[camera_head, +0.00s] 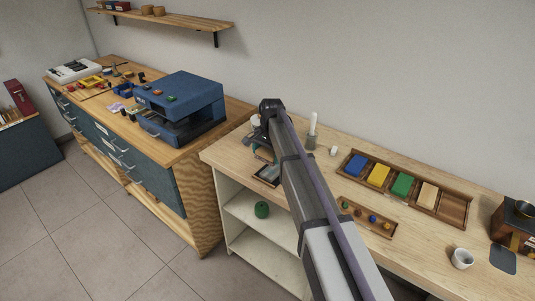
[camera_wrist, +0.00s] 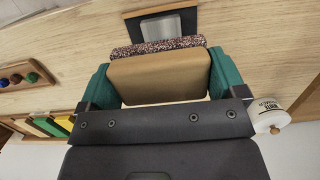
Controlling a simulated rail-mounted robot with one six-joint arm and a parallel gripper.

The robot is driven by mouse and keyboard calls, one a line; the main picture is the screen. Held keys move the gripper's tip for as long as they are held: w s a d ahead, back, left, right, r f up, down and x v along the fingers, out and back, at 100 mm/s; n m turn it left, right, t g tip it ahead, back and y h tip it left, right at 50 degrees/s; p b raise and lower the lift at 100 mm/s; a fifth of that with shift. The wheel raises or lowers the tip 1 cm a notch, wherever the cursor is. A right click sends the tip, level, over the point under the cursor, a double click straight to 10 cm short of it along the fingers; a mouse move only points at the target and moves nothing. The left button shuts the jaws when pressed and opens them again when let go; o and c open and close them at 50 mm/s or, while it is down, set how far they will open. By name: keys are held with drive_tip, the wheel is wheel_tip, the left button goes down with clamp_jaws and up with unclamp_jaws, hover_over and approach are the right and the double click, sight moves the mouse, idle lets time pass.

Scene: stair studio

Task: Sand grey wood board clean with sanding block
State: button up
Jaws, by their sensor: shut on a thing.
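My gripper (camera_wrist: 162,78) has teal fingers on both sides of a tan sanding block (camera_wrist: 158,80) and is shut on it. The block's speckled abrasive layer (camera_wrist: 155,46) faces away from my wrist. Just beyond it, at the top of the wrist view, is a grey board (camera_wrist: 168,25) in a dark frame, partly cut off. I cannot tell whether block and board touch. In the head view the dark-framed board (camera_head: 268,175) lies near the bench's left front edge, and my gripper (camera_head: 262,153) is above it, mostly hidden by my arm.
A tray with blue, yellow, green and cream blocks (camera_head: 377,174) stands at the back right of the light bench. A smaller tray of coloured knobs (camera_head: 368,217) is in front. A white jar (camera_wrist: 268,114) is close to my gripper's right side. A white cup (camera_head: 462,258) stands farther right.

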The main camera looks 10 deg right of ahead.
sight(267, 175)
drive_tip(key=shift+f+b, duration=3.7)
drive_tip(key=shift+f, duration=0.2)
drive_tip(key=shift+w+d+r+p, duration=0.3)
drive_tip(key=shift+w+d, duration=2.7)
drive_tip(key=shift+s+a, duration=0.25)
drive_tip(key=shift+s, duration=0.2)
drive_tip(key=shift+s+a, duration=2.35)
drive_tip(key=shift+a, duration=0.15)
drive_tip(key=shift+s+a+r+p, duration=0.25)
drive_tip(key=shift+a+r+p, duration=0.05)
drive_tip(key=shift+r+p, duration=0.35)
wheel_tip(267, 175, up, 6)
drive_tip(key=p, duration=0.6)
drive_tip(key=shift+r, duration=0.15)
